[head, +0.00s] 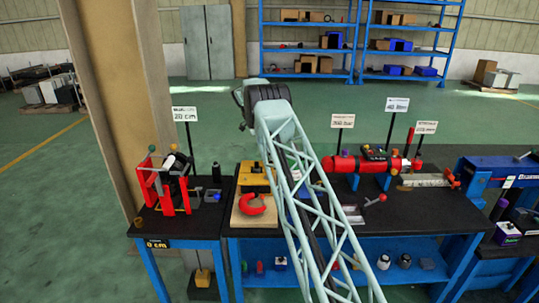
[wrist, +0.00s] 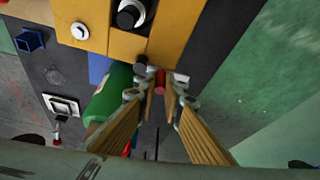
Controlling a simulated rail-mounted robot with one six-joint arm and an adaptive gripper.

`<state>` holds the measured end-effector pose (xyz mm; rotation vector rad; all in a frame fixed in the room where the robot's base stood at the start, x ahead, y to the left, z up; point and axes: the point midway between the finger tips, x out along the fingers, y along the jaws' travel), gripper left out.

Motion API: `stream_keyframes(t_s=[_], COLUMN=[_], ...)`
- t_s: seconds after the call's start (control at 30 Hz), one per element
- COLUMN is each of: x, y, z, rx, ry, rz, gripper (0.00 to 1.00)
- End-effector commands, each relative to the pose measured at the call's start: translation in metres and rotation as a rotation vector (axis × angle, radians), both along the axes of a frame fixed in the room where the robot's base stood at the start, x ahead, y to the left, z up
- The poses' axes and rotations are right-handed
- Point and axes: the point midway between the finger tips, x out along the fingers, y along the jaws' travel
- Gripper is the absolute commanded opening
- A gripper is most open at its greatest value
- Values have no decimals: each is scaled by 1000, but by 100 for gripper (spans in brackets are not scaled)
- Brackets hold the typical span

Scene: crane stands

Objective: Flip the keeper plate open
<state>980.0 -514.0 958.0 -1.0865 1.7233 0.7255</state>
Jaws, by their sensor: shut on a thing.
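In the wrist view my gripper (wrist: 163,88) has its fingertips closed around a small red peg (wrist: 160,78). The peg sits close to the edge of a yellow block (wrist: 190,25), and a short dark cylinder (wrist: 140,62) stands just left of it. A black round knob (wrist: 130,15) in a pale ring is on the yellow block. I cannot make out the keeper plate's outline or whether the peg belongs to it. In the head view a yellow fixture (head: 254,176) shows left of my lattice arm, which hides my gripper.
A green cylinder (wrist: 112,92) lies close left of the fingers in the wrist view. In the head view a red hook-shaped piece (head: 252,204) lies on a wooden board. A red cylinder rig (head: 345,163) stands right of my arm, a red-framed stand (head: 170,190) to the left.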

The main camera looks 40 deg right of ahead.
Motion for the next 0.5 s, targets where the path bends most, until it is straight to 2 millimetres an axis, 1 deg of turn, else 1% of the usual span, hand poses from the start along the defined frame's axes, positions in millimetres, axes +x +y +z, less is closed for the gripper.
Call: stream_keyframes(t_s=[0.07, 0.1, 0.13, 0.5], x=[0, 0, 0, 0], y=[-1, -1, -1, 0], z=[1, 1, 1, 1], rx=[-1, -1, -1, 0], ry=[0, 0, 0, 0], rz=[0, 0, 0, 1], gripper=[0, 12, 15, 15])
